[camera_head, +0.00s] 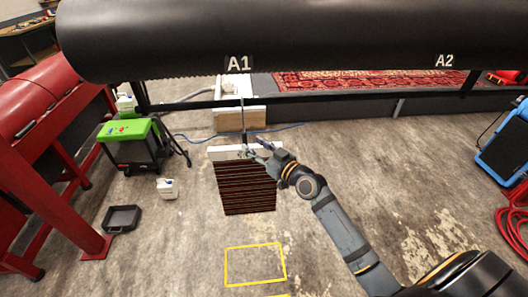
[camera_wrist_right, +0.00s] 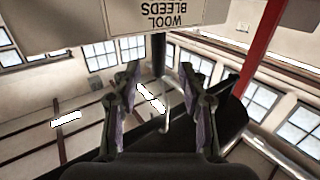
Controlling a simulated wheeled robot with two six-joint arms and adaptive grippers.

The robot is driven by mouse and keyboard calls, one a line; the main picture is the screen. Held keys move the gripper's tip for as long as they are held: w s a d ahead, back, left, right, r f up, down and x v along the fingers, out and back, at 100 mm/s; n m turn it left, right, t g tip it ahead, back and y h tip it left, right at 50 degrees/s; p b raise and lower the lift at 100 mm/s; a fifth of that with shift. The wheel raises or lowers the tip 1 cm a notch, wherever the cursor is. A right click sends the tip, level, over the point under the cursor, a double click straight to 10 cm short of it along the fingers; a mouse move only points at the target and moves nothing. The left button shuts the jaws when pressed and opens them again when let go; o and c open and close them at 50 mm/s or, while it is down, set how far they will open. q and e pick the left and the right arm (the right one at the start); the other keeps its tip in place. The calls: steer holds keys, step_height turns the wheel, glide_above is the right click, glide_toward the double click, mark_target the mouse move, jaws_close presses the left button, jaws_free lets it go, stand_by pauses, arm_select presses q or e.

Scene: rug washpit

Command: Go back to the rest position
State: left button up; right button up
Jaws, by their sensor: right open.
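My right gripper (camera_head: 258,148) is in the middle of the head view, beside the white top bar (camera_head: 222,153) of a dark red striped panel (camera_head: 246,188). In the wrist view the right gripper (camera_wrist_right: 158,80) has its two fingers apart, with nothing held between them. A thin pale hook (camera_wrist_right: 166,108) shows beyond the fingers. In the head view a thin rod (camera_head: 242,112) runs down from the black roller towards the bar. Whether the gripper touches the bar or rod I cannot tell. My left gripper is not in view.
A large black roller (camera_head: 330,38) marked A1 and A2 spans the top. Red machinery (camera_head: 45,110) stands left, near a green-topped machine (camera_head: 128,130), white jug (camera_head: 167,188) and black tray (camera_head: 121,218). A yellow outline (camera_head: 255,266) marks the floor. A blue machine (camera_head: 505,145) stands right.

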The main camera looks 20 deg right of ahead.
steer(key=v, duration=0.5)
steer(key=shift+s+d+r, duration=0.1)
steer(key=shift+s, duration=0.25)
steer(key=s+d+f+m+g+h, duration=0.15)
steer(key=d+f, duration=0.25)
steer(key=f, duration=0.6)
steer(key=s+d+f+m+g+h, duration=0.1)
steer(key=s+d+f+g+h, duration=0.15)
steer(key=f, duration=0.75)
steer(key=s+d+f+m+g+h, duration=0.15)
steer(key=d+f, duration=0.25)
steer(key=f, duration=0.6)
steer(key=s+f+g+h, duration=0.1)
steer(key=s+f+g, duration=0.3)
steer(key=s+f, duration=1.1)
steer(key=s+a+f+g, duration=0.3)
steer(key=s+f, duration=0.4)
steer(key=s, duration=0.5)
steer(key=s+a+f+g, duration=0.2)
steer(key=s+f, duration=0.6)
steer(key=s, duration=0.4)
steer(key=shift+a+n+g, duration=0.3)
steer(key=shift+a+g, duration=0.1)
steer(key=shift+g, duration=0.15)
